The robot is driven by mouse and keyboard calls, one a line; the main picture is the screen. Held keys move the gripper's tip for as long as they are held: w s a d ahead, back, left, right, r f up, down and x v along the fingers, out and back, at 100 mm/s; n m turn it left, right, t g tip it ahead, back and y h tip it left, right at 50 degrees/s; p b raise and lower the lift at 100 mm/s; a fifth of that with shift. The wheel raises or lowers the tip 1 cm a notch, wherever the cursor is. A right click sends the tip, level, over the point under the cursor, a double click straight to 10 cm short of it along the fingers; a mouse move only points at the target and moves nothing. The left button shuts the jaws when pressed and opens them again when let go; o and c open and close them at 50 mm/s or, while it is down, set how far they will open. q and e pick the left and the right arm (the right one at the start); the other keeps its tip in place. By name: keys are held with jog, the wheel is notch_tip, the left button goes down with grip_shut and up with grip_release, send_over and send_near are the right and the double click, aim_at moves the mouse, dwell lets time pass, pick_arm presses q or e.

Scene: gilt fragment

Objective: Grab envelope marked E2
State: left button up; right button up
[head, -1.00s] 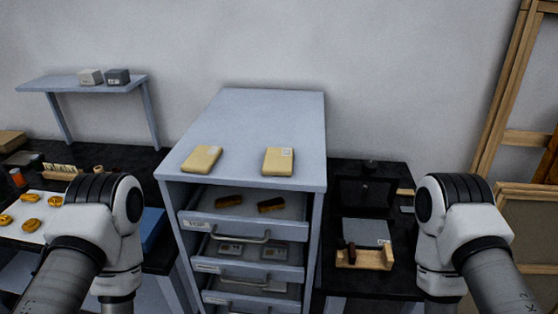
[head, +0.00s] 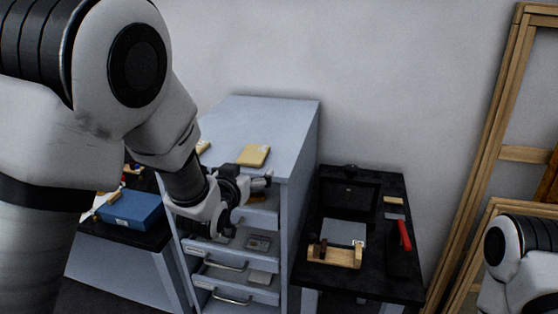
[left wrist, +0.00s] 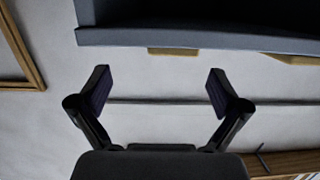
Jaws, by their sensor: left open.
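Two yellowish envelopes lie on top of the grey cabinet (head: 270,120). The right envelope (head: 253,155) is in full view near the front edge. The left envelope (head: 203,147) is mostly hidden behind my left arm. Their labels are too small to read, so I cannot tell which is E2. My left gripper (head: 264,181) is in front of the cabinet's front edge, near the right envelope and apart from it. In the left wrist view its fingers (left wrist: 158,82) are spread and empty, with yellowish edges (left wrist: 172,50) showing beside the grey cabinet edge. My right gripper is out of view.
Open drawers (head: 232,262) stick out below the cabinet top. A black table (head: 385,278) with a wooden holder (head: 335,256) and a red-handled item (head: 404,235) stands to the right. A blue box (head: 130,209) is at left. Wooden frames (head: 505,100) lean at far right.

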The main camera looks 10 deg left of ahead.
aim_at(252, 155)
pick_arm(q)
jog(key=w, duration=0.1)
jog(key=w+a+p, duration=0.1)
jog(key=w+a, duration=0.1)
jog(key=shift+w+a+r, duration=0.25)
jog(key=shift+r, duration=0.05)
jog(key=w+p, duration=0.1)
jog(key=w+d+p, duration=0.1)
jog(key=w, duration=0.2)
jog(key=shift+d+f+p, duration=0.2)
jog(key=shift+f+p, duration=0.05)
jog(key=shift+p, duration=0.15)
jog(key=shift+w+f, duration=0.15)
jog(key=shift+w, duration=0.15)
jog(key=shift+w+a+f, duration=0.2)
jog(key=shift+a+f, duration=0.05)
jog(key=shift+a, duration=0.15)
jog(key=shift+d, duration=0.1)
jog(key=c, duration=0.8)
jog(key=shift+d, duration=0.1)
jog(key=shift+c, duration=1.3)
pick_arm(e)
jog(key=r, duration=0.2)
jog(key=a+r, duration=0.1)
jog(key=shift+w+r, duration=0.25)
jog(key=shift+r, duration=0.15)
